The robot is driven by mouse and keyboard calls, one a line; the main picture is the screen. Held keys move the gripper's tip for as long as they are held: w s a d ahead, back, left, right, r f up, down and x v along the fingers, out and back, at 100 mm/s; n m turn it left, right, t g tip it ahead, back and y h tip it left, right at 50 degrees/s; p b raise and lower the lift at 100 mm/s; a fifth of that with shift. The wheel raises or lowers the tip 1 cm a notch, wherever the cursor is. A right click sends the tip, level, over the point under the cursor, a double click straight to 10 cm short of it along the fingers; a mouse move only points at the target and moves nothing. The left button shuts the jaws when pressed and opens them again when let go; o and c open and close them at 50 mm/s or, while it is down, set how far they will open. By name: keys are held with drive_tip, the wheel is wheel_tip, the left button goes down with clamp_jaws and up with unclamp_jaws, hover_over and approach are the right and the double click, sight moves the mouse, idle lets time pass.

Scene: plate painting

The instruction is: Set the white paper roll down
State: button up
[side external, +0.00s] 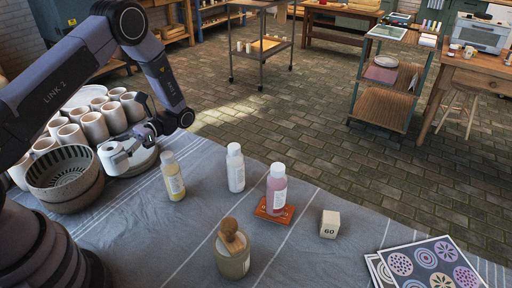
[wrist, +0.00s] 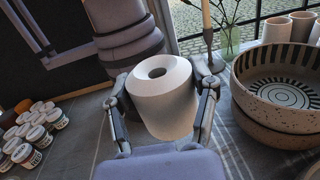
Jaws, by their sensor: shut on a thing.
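The white paper roll (side external: 112,158) is near the left of the side view, between the stacked bowls and the yellow bottle. In the wrist view the roll (wrist: 166,105) stands between my two fingers, with the hole in its top facing up. My gripper (wrist: 163,88) is shut on it, one finger on each side.
Stacked bowls (side external: 62,180) stand close to the roll, with several pale cups (side external: 94,127) behind. A yellow bottle (side external: 172,178), a white bottle (side external: 235,168), a pink bottle (side external: 277,186) on a red block and a brush pot (side external: 232,255) stand to the right. Cloth is clear between them.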

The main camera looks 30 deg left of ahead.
drive_tip(key=w+a+m+t+y, duration=0.4)
drive_tip(key=w+a+m+y, duration=0.3)
drive_tip(key=a+y, duration=0.25)
drive_tip(key=w+a+r+m+t+y, duration=0.25)
drive_tip(key=w+r+m+t, duration=0.3)
drive_tip(key=w+t, duration=0.4)
drive_tip(key=w+a+r+m+t+y, duration=0.1)
drive_tip(key=w+r+m+t+y, duration=0.4)
drive_tip(key=w, duration=0.7)
drive_tip(key=shift+m+t+h, duration=0.25)
drive_tip(key=shift+t+h, duration=0.05)
drive_tip(key=shift+t, duration=0.25)
drive_tip(key=f, duration=2.2)
drive_tip(key=shift+a, duration=0.25)
drive_tip(key=shift+f, duration=2.25)
drive_tip(key=shift+f, duration=0.2)
drive_tip(key=o, duration=1.2)
